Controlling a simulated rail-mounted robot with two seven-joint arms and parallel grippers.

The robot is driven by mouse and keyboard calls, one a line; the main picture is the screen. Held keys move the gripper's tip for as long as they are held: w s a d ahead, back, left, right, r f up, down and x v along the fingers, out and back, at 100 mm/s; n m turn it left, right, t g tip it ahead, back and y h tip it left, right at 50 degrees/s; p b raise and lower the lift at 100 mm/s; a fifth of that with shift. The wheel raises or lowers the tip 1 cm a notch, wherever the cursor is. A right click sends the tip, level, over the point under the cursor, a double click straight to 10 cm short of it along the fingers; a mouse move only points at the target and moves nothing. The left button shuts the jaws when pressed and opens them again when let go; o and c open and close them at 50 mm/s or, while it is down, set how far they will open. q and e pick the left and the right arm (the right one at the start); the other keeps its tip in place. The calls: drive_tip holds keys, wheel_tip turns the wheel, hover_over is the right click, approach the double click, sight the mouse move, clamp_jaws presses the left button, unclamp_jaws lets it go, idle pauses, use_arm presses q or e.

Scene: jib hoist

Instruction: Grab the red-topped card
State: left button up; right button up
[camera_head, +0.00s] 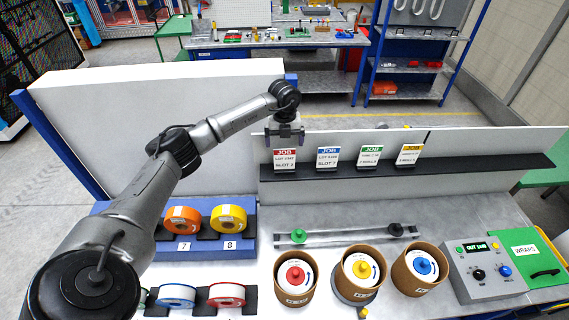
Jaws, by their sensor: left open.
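The red-topped card (285,160) stands on a dark ledge (340,170) along the white back panel, at the left end of a row of job cards. It reads JOB and SLOT with small print that I cannot read surely. My left gripper (284,143) is open, pointing down right at the top of this card. Its fingers overlap the card's upper edge in the picture. I cannot tell whether they touch it. My right gripper is not in view.
Blue (328,157), green (370,158) and yellow-topped (410,154) cards stand to the right on the same ledge. Below are three round brown tubs, such as the red-centred one (309,285), tape rolls in a blue rack (190,249), and a control box (486,270).

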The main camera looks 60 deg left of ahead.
sight(285, 161)
use_arm(q)
drive_tip(key=shift+f+p, duration=0.3)
wheel_tip(285, 161, down, 3)
drive_tip(key=shift+s+d+f+p, duration=0.1)
drive_tip(key=shift+d+f+p, duration=0.05)
drive_tip(key=shift+p, duration=0.65)
drive_tip(key=shift+f, duration=0.65)
drive_tip(key=c, duration=0.9)
drive_tip(key=shift+c, duration=1)
drive_tip(key=shift+r, duration=0.1)
